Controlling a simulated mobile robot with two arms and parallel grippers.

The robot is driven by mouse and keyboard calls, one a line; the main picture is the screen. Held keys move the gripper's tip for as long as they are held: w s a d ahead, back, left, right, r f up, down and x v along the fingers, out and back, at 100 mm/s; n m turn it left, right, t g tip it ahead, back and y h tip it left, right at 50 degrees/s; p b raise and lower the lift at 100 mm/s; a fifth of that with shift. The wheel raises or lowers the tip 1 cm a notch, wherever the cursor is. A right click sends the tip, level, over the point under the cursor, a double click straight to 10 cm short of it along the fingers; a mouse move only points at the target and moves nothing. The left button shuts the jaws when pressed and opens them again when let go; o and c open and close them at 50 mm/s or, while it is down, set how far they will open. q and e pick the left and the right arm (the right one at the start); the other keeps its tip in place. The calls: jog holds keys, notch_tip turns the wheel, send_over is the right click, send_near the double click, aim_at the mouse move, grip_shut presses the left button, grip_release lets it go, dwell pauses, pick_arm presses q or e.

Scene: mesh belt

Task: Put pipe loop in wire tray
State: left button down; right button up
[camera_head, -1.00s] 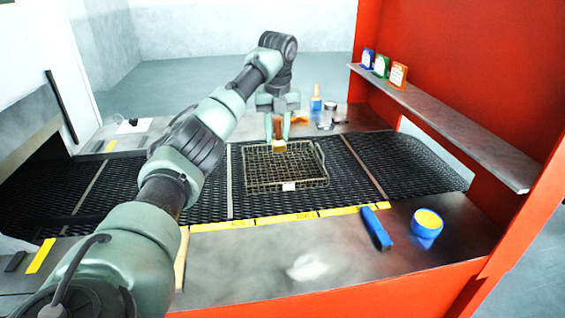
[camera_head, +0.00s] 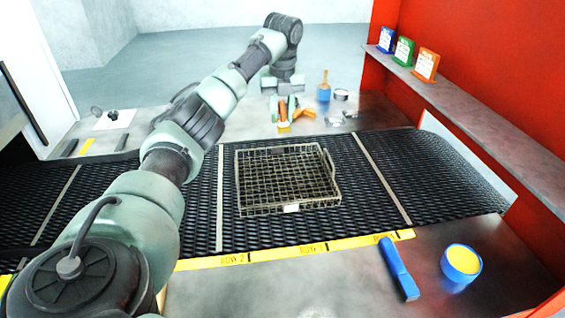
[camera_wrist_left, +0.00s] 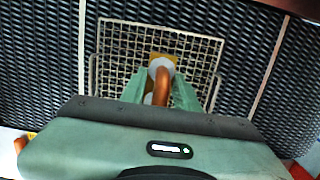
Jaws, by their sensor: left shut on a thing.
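The wire tray (camera_head: 240,190) is a shallow mesh basket on the black belt, in the middle of the head view. My left gripper (camera_head: 283,111) is beyond the tray's far edge in that view. It is shut on the copper-coloured pipe loop (camera_head: 282,109), which has a yellow part (camera_head: 284,127) at its lower end. In the left wrist view, the pipe loop (camera_wrist_left: 163,75) shows between the green fingers (camera_wrist_left: 155,92), with the tray's grid (camera_wrist_left: 115,45) behind it. The gripper body hides part of the tray. My right gripper is not in view.
A blue tool (camera_head: 398,270) and a blue pot with yellow contents (camera_head: 461,263) lie on the near ledge. A brush in a blue holder (camera_head: 323,93) and small items stand on the far ledge. A red wall with a shelf (camera_head: 470,118) bounds the right.

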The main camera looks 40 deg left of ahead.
pick_arm(q)
notch_tip(320, 180, down, 5)
jog(key=p, duration=0.2)
send_over(281, 167)
jog(key=f, duration=0.6)
jog(key=shift+s+d+f, duration=0.2)
jog(key=shift+f, duration=0.35)
notch_tip(281, 167, down, 4)
jog(key=shift+p, duration=0.4)
jog(key=shift+f, duration=0.2)
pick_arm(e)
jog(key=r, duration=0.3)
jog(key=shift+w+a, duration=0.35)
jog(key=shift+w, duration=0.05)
pick_arm(q)
jog(key=c, duration=1.1)
grip_release()
jog(key=shift+f, duration=0.1)
jog(key=shift+o, duration=0.2)
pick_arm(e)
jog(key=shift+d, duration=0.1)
